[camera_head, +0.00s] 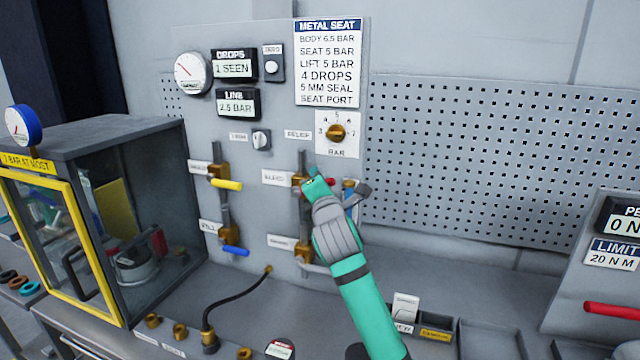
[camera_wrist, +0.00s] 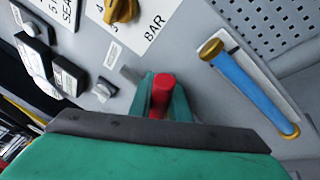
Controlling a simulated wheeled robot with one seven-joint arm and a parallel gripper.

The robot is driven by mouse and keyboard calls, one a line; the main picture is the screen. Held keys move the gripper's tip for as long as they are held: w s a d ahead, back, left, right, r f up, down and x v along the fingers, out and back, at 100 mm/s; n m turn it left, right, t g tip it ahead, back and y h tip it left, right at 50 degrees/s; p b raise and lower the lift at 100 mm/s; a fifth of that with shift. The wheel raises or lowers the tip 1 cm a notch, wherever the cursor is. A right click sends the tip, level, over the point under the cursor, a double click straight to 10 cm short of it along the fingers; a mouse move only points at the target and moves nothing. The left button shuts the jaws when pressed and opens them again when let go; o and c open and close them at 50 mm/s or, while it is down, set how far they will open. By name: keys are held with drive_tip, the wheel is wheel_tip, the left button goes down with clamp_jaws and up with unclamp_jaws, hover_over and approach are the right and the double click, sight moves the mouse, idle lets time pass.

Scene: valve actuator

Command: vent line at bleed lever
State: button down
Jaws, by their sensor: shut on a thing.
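A red lever handle (camera_wrist: 163,95) stands between the fingers of my gripper (camera_wrist: 160,100) in the wrist view. The gripper is shut on it. In the head view my gripper (camera_head: 316,182) is at the brass valve (camera_head: 299,182) on the panel's right-hand pipe and hides most of the lever. The small label (camera_head: 277,178) left of that valve is too blurred to read surely, so I cannot tell whether it names the bleed lever. The line display (camera_head: 237,104) reads 2.5 BAR. The drops display (camera_head: 233,67) reads 1 SEEN.
A blue rod with brass ends (camera_wrist: 250,85) is mounted close right of the gripper. A yellow lever (camera_head: 227,184) and a blue lever (camera_head: 235,250) sit on the left pipe. A brass RAR or BAR knob (camera_head: 337,132) is above. A yellow-framed cabinet (camera_head: 70,190) stands left.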

drive_tip(key=shift+a+r+n, duration=0.1)
drive_tip(key=shift+a+n, duration=0.05)
drive_tip(key=shift+n, duration=0.15)
drive_tip(key=c, duration=1.7)
unclamp_jaws()
drive_tip(key=shift+o, duration=0.2)
drive_tip(key=s+d, duration=0.1)
drive_tip(key=s, duration=0.9)
drive_tip(key=shift+s+d, duration=0.35)
